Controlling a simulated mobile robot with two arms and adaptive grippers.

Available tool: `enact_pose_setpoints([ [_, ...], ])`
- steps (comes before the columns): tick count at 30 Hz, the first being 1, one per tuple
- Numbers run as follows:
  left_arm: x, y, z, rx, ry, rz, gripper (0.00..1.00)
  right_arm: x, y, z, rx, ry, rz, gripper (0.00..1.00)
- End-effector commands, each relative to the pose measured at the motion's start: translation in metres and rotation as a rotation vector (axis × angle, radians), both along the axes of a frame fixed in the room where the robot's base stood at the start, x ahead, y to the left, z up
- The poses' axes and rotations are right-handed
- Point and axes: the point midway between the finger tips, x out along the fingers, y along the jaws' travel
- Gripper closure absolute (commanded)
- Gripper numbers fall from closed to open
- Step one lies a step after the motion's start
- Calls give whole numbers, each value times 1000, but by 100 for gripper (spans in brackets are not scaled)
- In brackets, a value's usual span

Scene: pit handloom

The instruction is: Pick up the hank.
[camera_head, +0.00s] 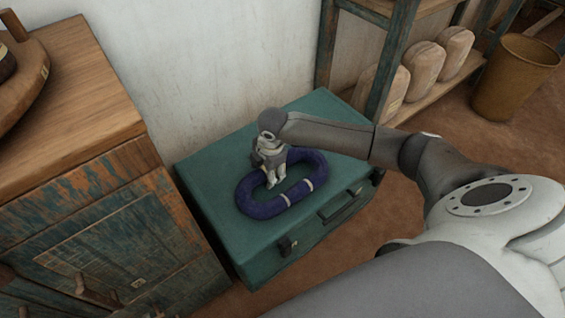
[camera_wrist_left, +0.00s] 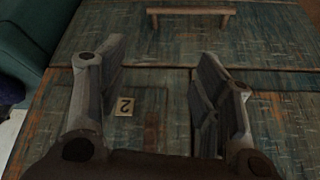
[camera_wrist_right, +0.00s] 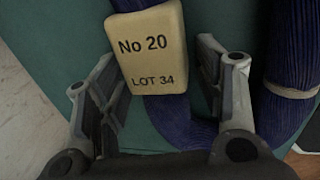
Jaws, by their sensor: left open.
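The hank (camera_head: 249,198) is a dark blue-violet oval loop with pale ties. It lies flat on a green suitcase (camera_head: 215,160). My right gripper (camera_head: 276,184) is over the left part of the loop, fingers down. In the right wrist view its fingers (camera_wrist_right: 158,75) are apart, with a hank strand (camera_wrist_right: 180,112) and a cream tag (camera_wrist_right: 152,48) reading "No 20 LOT 34" between them. I cannot tell whether the fingers touch the strand. My left gripper (camera_wrist_left: 158,60) is open and empty, facing worn blue-green wooden panels (camera_wrist_left: 160,95); it is outside the head view.
A wooden cabinet (camera_head: 100,215) with a brown top stands left of the suitcase. A white wall (camera_head: 215,60) is behind. A shelf with several pale rounded bundles (camera_head: 425,68) and a brown bucket (camera_head: 515,75) are at the right. Bare earthen floor shows at the right.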

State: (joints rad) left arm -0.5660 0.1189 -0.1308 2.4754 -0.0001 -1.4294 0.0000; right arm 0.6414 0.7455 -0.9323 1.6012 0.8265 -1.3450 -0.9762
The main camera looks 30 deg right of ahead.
Motion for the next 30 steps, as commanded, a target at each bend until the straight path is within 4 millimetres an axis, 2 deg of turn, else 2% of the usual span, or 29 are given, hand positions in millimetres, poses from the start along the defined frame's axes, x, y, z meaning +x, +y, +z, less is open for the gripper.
enact_pose_setpoints([
  [1,0,0,0,0,0,0,41,0,0,0,0,0,0,50],
  [9,0,0,0,1,0,0,41,0,0,0,0,0,0,84],
  [10,0,0,0,1,0,0,41,0,0,0,0,0,0,86],
  [20,-1,1,0,2,7,2,41,0,0,2,0,0,-1,86],
  [24,-12,3,-2,11,57,4,41,0,0,7,0,0,-1,86],
  [29,-37,10,-5,33,166,14,41,1,0,19,1,-1,-1,86],
  [30,-37,10,5,32,164,13,41,2,0,36,2,-6,-1,86],
])
